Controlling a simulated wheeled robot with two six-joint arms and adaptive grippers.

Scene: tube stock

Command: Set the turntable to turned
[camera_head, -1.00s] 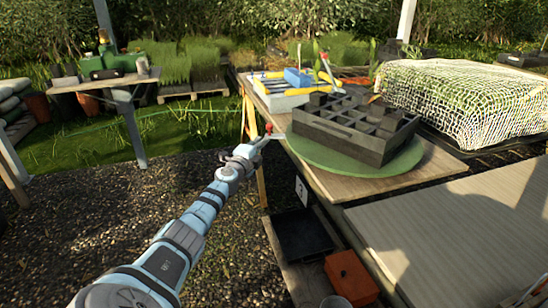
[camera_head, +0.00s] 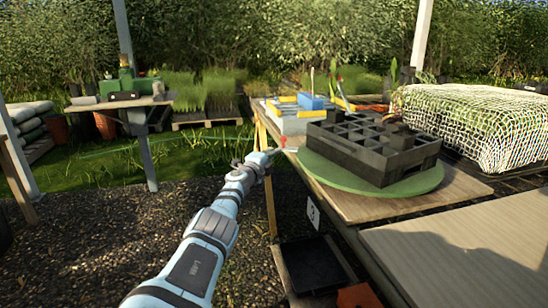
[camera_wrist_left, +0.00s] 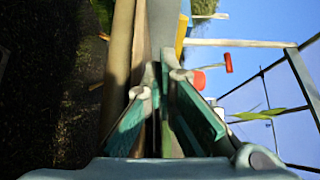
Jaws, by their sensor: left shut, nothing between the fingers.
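The turntable (camera_head: 318,171) is a flat green disc on the wooden table top. A black divided tray (camera_head: 400,165) rests on it and hides most of its surface. My left gripper (camera_head: 272,153) is just left of the disc's edge, by the table's left side, and looks apart from the disc. In the left wrist view its teal-padded fingers (camera_wrist_left: 164,100) are shut with nothing between them. A small red-tipped part (camera_head: 284,142) shows by the fingertips; whether they touch it is unclear. My right gripper is not in view.
Behind the tray lie a pale box with yellow-handled tools (camera_head: 290,120) and a blue block (camera_head: 311,101). A net-covered bed (camera_head: 470,125) stands at right. A bare board (camera_head: 460,255) lies in front. A black tray (camera_head: 310,265) sits below. Left of the table is open ground.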

